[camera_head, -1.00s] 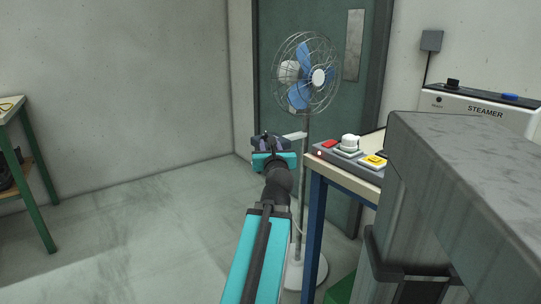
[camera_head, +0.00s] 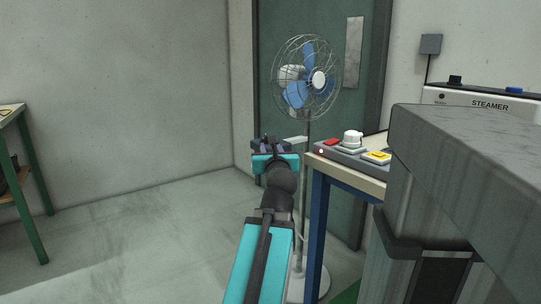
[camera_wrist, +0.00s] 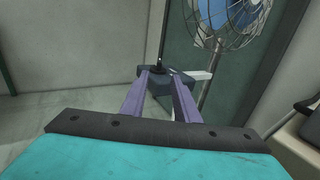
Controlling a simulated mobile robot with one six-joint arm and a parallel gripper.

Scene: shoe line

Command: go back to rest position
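My gripper (camera_head: 269,146) is at the far end of my teal arm, left of the fan pole and the control table in the head view. In the wrist view, my gripper (camera_wrist: 161,72) has two purple fingers apart. A dark grey-blue block (camera_wrist: 162,92) with a small black upright piece shows beyond and between the fingers. It looks wider than the gap between them; whether it touches them I cannot tell. A pale bar (camera_wrist: 197,75) shows beside it on the right.
A blue-bladed fan (camera_head: 307,79) stands before a green door (camera_head: 273,30). A control panel (camera_head: 338,154) with a red button, white knob and yellow button lies on the table at right. Behind is a steamer (camera_head: 460,98). A green-legged table (camera_head: 28,180) stands left. The left-middle floor is clear.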

